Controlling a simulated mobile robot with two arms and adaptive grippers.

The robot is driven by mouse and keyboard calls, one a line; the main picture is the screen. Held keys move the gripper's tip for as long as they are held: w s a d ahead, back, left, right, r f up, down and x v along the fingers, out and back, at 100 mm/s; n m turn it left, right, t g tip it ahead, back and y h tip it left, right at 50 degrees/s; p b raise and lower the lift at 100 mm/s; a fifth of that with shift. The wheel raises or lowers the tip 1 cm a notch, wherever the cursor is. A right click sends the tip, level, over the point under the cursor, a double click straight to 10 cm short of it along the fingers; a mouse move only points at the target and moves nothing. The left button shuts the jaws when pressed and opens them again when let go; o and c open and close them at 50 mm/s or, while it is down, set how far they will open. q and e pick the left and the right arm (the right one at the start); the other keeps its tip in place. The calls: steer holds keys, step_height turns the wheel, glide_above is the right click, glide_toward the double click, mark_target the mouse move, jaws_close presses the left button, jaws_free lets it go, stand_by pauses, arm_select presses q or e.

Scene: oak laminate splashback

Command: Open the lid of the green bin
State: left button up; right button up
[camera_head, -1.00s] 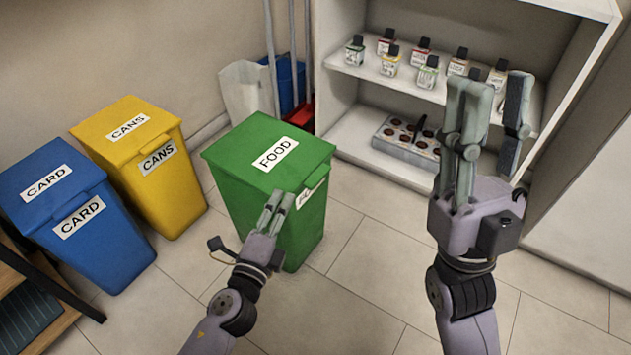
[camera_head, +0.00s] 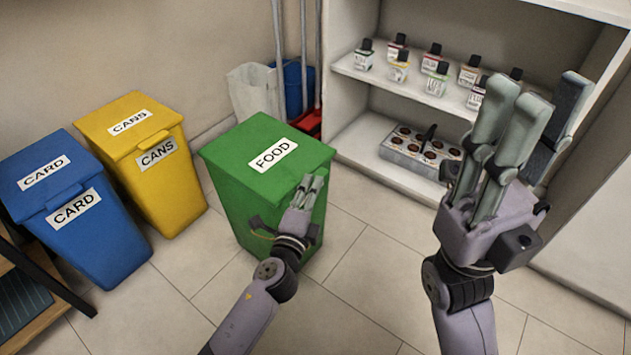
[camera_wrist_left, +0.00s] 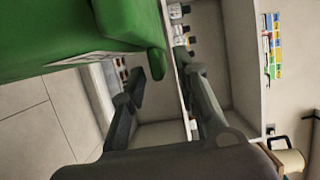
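The green bin (camera_head: 225,195), labelled FOOD, stands upright on the floor with its lid (camera_head: 245,140) closed. My left gripper (camera_head: 314,182) is at the front of this bin, just below the lid's front edge, and covers the bin's front label. In the left wrist view the green lid's front lip (camera_wrist_left: 157,62) shows between the fingertips of my left gripper (camera_wrist_left: 160,68). Those fingers are spread; I cannot tell if they touch the lip. My right gripper (camera_head: 540,100) is raised at the right, open and empty, in front of the shelves.
A yellow CANS bin (camera_head: 165,195) and a blue CARD bin (camera_head: 95,245) stand to the left. White shelves (camera_head: 400,172) with several small bottles and a grey tray (camera_head: 395,151) are behind right. The front floor is clear.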

arm_select(q)
steer(key=shift+x, duration=1.8)
steer(key=shift+c, duration=0.5)
jaws_close()
steer(key=shift+f, duration=0.1)
